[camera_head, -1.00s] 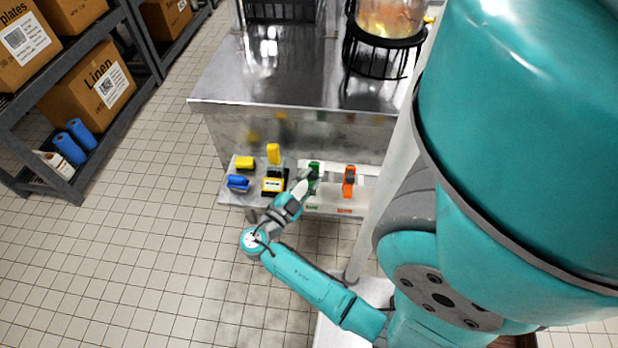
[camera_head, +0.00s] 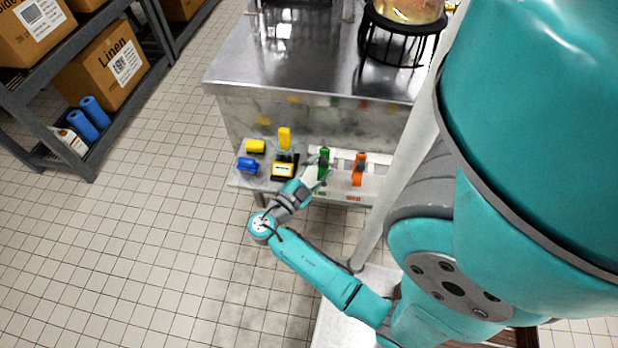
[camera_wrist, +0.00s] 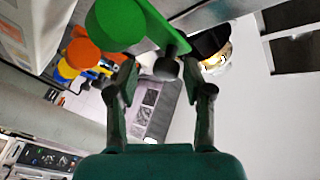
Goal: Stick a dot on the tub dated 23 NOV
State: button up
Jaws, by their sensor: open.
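My gripper (camera_head: 314,173) is at a low shelf on the front of the steel counter, beside a green upright tool (camera_head: 323,156). In the wrist view my gripper (camera_wrist: 158,82) has its fingers apart, with the green tool's rounded body (camera_wrist: 120,20) just beyond their tips. I cannot tell whether they touch it. An orange tool (camera_head: 359,168) stands to the right in the same white rack (camera_head: 340,193). No tub dated 23 NOV and no dot can be made out in either view.
The shelf also bears a blue item (camera_head: 248,165), a yellow block (camera_head: 256,146) and a black-and-yellow device (camera_head: 284,168). A glass vessel on a black stand (camera_head: 400,45) is on the counter (camera_head: 290,60).

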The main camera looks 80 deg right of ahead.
jog(key=v, duration=1.1)
jog(key=shift+a, duration=0.3)
jog(key=shift+w+f, duration=0.15)
jog(key=s+f+n+t+y, duration=0.3)
jog(key=f+n+t, duration=0.65)
jog(key=n, duration=0.35)
jog(key=s+a+f+n+t+y, duration=0.3)
jog(key=a+f+n+t+y, duration=0.15)
jog(key=a+n+y, duration=0.35)
jog(key=s+a+r+n+t+y, duration=0.35)
jog(key=a+r+n, duration=0.35)
jog(key=a+r, duration=0.3)
jog(key=s+a+r+n+t+y, duration=0.1)
jog(key=a+r+t, duration=0.1)
jog(key=r, duration=0.4)
jog(key=s+a+r+n+t+y, duration=0.1)
jog(key=a+r+t, duration=0.1)
jog(key=r, duration=0.5)
jog(key=shift+r+n+t+y, duration=0.3)
jog(key=shift+n+t+y, duration=0.1)
jog(key=shift+t, duration=0.35)
